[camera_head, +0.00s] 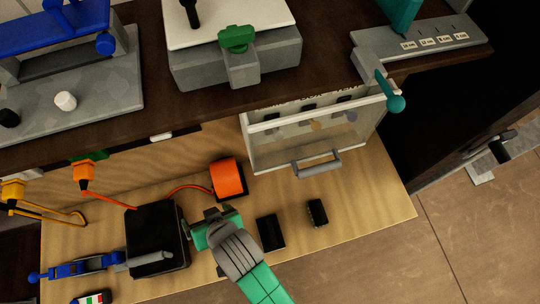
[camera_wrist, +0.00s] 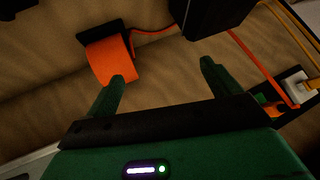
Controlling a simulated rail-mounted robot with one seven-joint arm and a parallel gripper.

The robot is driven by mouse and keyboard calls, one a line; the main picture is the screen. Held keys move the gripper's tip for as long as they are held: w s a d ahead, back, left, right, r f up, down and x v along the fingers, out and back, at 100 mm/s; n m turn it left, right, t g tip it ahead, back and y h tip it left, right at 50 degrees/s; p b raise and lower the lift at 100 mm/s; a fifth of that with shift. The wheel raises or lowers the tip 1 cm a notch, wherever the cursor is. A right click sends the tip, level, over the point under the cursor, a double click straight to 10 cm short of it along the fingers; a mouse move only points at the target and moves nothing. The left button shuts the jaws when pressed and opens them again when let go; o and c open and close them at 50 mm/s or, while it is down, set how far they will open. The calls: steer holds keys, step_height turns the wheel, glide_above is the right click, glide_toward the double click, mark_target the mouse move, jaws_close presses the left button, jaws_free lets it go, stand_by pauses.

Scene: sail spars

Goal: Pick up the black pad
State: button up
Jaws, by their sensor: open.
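A flat black rectangular pad (camera_head: 270,232) lies on the light wooden surface, just right of my gripper in the head view. A smaller, thicker black block (camera_head: 317,212) lies to its right; I cannot tell for certain which of the two is the black pad. My green and grey gripper (camera_head: 203,232) is between the large black box and the flat pad, apart from the pad. In the wrist view my gripper (camera_wrist: 162,72) is open, with nothing between its fingers. Neither the flat pad nor the small block can be made out in that view.
A black box (camera_head: 157,235) stands left of my gripper; it also shows in the wrist view (camera_wrist: 212,15). An orange holder (camera_head: 228,178) with an orange cable sits behind the gripper. A clear-fronted cabinet (camera_head: 315,140) with a handle stands behind the pads. Wood to their right is clear.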

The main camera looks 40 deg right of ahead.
mark_target(271, 232)
steer(key=s+d+f+g+h, duration=0.1)
steer(key=s+d+f, duration=0.2)
steer(key=s, duration=0.1)
steer(key=s+d+f+g+h, duration=0.1)
steer(key=s+d+f, duration=0.2)
steer(key=s+d, duration=0.1)
steer(key=s+d+f+m+g+h, duration=0.1)
steer(key=s+d+f+g, duration=0.1)
steer(key=s+d+f, duration=0.2)
steer(key=shift+s+d, duration=0.1)
steer(key=shift+s, duration=0.3)
steer(key=shift+x, duration=3.95)
steer(key=shift+w+r, duration=0.1)
steer(key=shift+w, duration=0.1)
steer(key=shift+c, duration=0.4)
steer(key=c, duration=1.1)
